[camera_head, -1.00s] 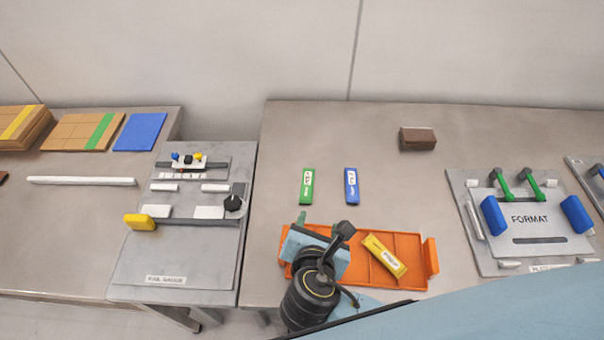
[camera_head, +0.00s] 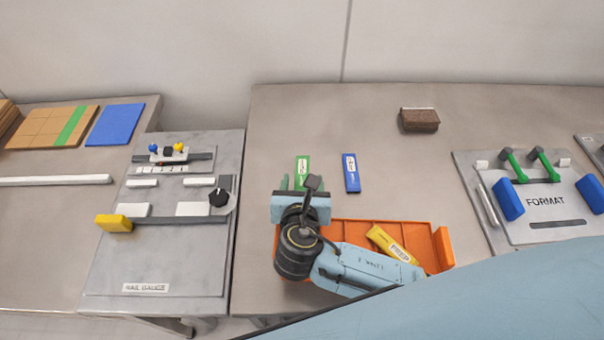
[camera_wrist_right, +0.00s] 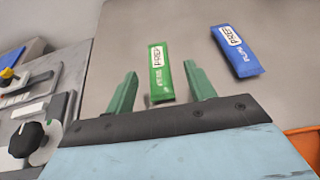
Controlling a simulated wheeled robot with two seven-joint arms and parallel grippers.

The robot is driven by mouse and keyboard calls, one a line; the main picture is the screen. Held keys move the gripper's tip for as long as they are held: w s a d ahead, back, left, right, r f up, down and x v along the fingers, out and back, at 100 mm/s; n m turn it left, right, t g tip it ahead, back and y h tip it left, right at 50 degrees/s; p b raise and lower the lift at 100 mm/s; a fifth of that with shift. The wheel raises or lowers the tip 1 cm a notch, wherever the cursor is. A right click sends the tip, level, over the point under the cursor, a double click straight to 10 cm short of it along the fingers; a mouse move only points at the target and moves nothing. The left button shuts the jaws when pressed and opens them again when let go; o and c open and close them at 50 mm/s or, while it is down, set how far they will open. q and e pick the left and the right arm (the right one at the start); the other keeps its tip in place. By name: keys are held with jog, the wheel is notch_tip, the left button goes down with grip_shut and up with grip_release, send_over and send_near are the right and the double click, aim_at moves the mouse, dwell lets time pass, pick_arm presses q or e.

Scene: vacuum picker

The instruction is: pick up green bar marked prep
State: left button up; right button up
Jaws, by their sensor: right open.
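The green bar marked PREP (camera_head: 302,169) lies on the table, its near end hidden by my right gripper in the head view. In the right wrist view the green bar (camera_wrist_right: 160,73) lies beyond and between the two green fingers. My right gripper (camera_head: 298,184) is open and empty; it also shows in the right wrist view (camera_wrist_right: 158,85). I cannot tell its height above the table. A blue bar (camera_head: 351,173) lies to the right of the green one. It also reads PREP in the right wrist view (camera_wrist_right: 236,50). My left gripper is not in view.
An orange tray (camera_head: 432,238) with a yellow bar (camera_head: 392,244) in it stands under and beside my right arm. The rail gauge fixture (camera_head: 105,272) is on the left, the FORMAT fixture (camera_head: 545,228) on the right. A brown block (camera_head: 419,120) lies at the back.

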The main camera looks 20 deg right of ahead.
aim_at(302, 167)
jog(key=b+x, duration=0.1)
jog(key=x, duration=0.3)
jog(key=shift+a, duration=0.15)
jog(key=shift+w+f, duration=0.15)
jog(key=shift+w, duration=0.2)
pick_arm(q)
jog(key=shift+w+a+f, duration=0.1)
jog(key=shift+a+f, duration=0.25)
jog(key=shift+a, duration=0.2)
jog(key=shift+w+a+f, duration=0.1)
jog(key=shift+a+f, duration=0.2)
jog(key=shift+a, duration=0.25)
pick_arm(e)
jog(key=shift+c, duration=0.2)
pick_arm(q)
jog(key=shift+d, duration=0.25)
pick_arm(e)
jog(key=c, duration=1)
